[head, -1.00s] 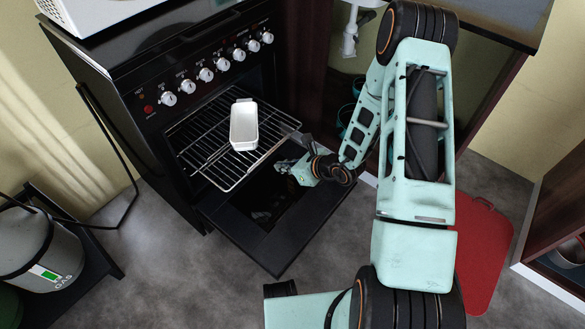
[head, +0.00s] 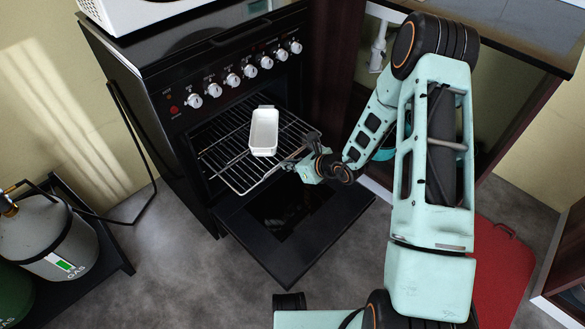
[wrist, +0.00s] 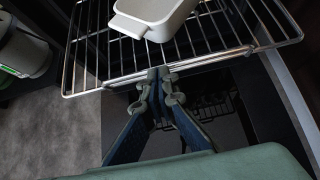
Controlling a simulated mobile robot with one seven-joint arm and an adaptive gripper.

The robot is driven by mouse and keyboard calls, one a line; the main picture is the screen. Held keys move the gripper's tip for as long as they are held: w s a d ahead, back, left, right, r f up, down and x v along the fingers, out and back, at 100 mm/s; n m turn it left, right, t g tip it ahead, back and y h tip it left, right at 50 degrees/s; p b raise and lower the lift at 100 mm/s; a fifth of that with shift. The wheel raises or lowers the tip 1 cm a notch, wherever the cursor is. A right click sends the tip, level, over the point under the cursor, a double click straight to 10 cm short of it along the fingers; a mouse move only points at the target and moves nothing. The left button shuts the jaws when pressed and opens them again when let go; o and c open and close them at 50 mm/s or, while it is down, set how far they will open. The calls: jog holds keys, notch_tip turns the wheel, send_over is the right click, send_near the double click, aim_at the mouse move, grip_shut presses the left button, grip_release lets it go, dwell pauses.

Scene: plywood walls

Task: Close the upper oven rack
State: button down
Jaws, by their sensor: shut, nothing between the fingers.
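The upper oven rack (head: 217,163) is a wire grid sticking out of the black oven (head: 165,125), above the lowered door. A white rectangular dish (head: 264,132) sits on it. The rack's front bars and the dish also show in the wrist view, as rack (wrist: 115,53) and dish (wrist: 155,15). My gripper (head: 287,164) is at the rack's front edge, right of its middle in the head view. In the wrist view my gripper (wrist: 160,78) is shut, with its fingertips together right at the front bar. I cannot tell whether they touch it.
The oven door (head: 265,245) hangs open below the rack. Gas cylinders (head: 50,240) stand on a dark stand at left. A dark cabinet (head: 335,75) is right of the oven. A red board (head: 500,270) lies at right. Grey floor is free in front.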

jog(key=b, duration=0.3)
send_near(236, 130)
jog(key=x, duration=0.4)
jog(key=shift+w+a+f, duration=0.15)
jog(key=shift+w, duration=0.05)
